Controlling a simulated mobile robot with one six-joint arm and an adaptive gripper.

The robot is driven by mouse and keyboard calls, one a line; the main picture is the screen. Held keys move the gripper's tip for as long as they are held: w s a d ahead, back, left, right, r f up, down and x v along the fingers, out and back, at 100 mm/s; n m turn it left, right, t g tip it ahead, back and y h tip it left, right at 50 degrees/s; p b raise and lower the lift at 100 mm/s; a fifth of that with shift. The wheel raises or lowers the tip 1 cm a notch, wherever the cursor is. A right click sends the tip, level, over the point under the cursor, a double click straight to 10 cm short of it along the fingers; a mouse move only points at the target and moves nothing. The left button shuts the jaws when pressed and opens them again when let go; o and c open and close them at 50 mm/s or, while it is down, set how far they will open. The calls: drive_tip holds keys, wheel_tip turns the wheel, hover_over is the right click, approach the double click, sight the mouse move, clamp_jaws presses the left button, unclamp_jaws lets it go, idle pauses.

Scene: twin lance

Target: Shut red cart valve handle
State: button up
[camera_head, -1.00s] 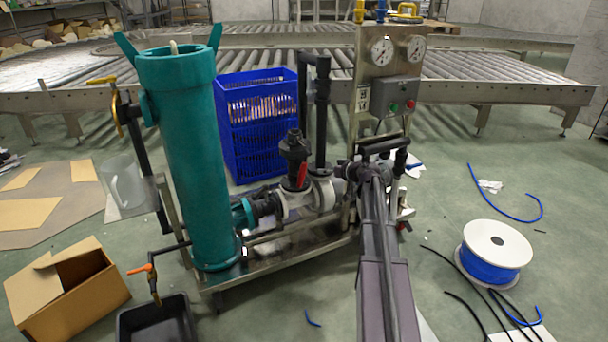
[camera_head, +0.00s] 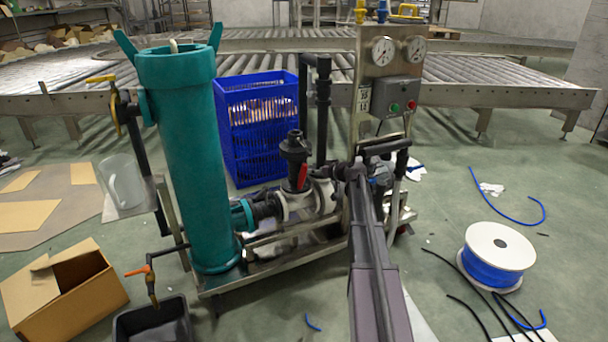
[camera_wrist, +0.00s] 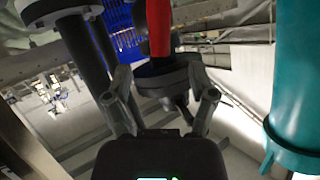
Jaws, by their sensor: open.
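The red valve handle (camera_head: 303,177) is a short, steep lever on the front of the black valve (camera_head: 294,148) on the pump cart. In the wrist view the red handle (camera_wrist: 158,28) runs down from the top edge and ends at a dark round flange (camera_wrist: 160,78). My gripper (camera_wrist: 156,67) is open, with one finger on each side of the flange and the handle's lower end in line with the gap. I cannot tell whether a finger touches anything. In the head view my arm reaches the cart just right of the valve; its fingers are not clear there.
The teal filter cylinder (camera_head: 185,165) stands left of the valve and fills the right of the wrist view (camera_wrist: 297,85). A black vertical pipe (camera_head: 322,115) and the gauge panel (camera_head: 385,70) stand close by. A blue crate (camera_head: 255,120) is behind. A cable spool (camera_head: 497,250) lies at right.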

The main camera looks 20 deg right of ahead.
sight(304, 170)
drive_tip(key=b+x, duration=0.2)
drive_tip(key=x, duration=0.5)
drive_tip(key=shift+w+a+f, duration=0.1)
drive_tip(key=shift+w, duration=0.25)
drive_tip(key=shift+c, duration=0.2)
clamp_jaws()
